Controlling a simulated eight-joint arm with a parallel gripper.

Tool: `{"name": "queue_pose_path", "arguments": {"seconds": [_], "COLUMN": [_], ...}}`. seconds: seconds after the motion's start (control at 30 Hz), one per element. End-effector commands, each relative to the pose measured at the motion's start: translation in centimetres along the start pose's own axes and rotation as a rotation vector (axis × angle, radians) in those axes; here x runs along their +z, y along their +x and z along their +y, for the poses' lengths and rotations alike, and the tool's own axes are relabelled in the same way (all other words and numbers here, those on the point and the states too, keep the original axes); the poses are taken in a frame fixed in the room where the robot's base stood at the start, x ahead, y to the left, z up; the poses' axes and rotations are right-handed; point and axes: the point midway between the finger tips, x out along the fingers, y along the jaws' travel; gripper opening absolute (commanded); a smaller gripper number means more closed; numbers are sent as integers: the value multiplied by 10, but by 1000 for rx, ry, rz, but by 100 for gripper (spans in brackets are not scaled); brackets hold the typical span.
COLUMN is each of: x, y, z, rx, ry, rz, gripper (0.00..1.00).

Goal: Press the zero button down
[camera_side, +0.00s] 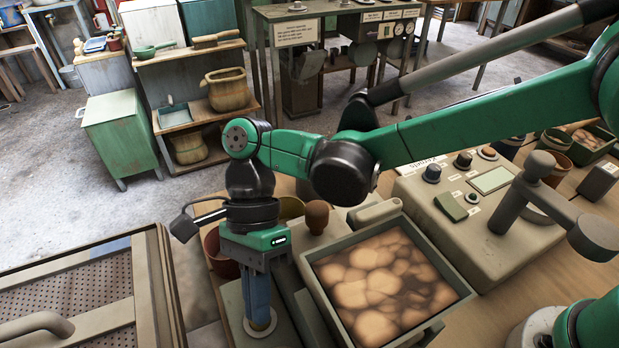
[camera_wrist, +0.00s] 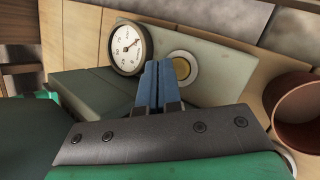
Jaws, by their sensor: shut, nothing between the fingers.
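The likely zero button is a round button with a brass-coloured centre and a pale ring (camera_wrist: 183,68), set in a grey-green panel in the wrist view. In the side view its pale ring (camera_side: 262,331) shows around my fingertips. My gripper (camera_side: 260,315) points down with its blue fingers closed together and empty. In the wrist view the fingertips (camera_wrist: 157,66) appear just left of the button and overlap its near edge. I cannot tell whether they touch it or whether it is pressed. A white round dial (camera_wrist: 131,48) with a dark rim is left of the fingertips.
A square bin (camera_side: 440,298) of brown rounded items stands right of my gripper. A brown knob (camera_side: 317,215) and reddish pot (camera_wrist: 300,108) are close by. A beige control box (camera_side: 475,215) is farther right, and a perforated tray (camera_side: 70,285) is at left.

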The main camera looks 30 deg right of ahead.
Motion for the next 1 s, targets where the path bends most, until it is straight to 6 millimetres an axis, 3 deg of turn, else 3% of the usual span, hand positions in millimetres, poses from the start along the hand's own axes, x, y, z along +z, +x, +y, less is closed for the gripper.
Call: {"name": "queue_pose_path", "arguments": {"seconds": [1.0], "x": [-7], "y": [9], "z": [-5], "rx": [-1], "ry": [2], "rz": [3], "gripper": [0]}}
